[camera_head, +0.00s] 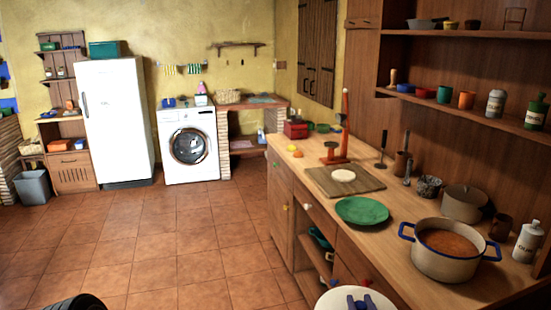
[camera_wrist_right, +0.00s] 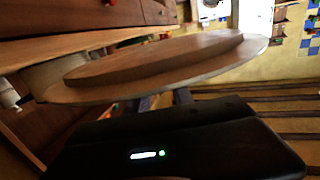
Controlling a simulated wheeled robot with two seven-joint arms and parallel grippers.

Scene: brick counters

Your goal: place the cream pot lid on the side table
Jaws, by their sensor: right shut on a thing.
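The cream pot lid (camera_head: 333,302) is a pale round disc at the bottom edge of the head view. Blue-grey parts of my right gripper (camera_head: 358,300) show over it. In the right wrist view, the lid (camera_wrist_right: 90,96) is a wide, tilted disc above the black gripper body, with the gripper fingers (camera_wrist_right: 167,99) at its near edge. The right gripper is shut on the lid, apart from the counter. No side table is clearly identifiable; a brick-legged wooden table (camera_head: 262,103) stands beside the washing machine. My left gripper is not in view.
The right counter holds a blue-handled cream pot (camera_head: 440,268) of orange-brown food, a green plate (camera_head: 362,210), a board (camera_head: 318,181) with a white disc, and bottles. Tiled floor (camera_head: 170,245) is clear towards the fridge (camera_head: 115,120) and washing machine (camera_head: 188,165).

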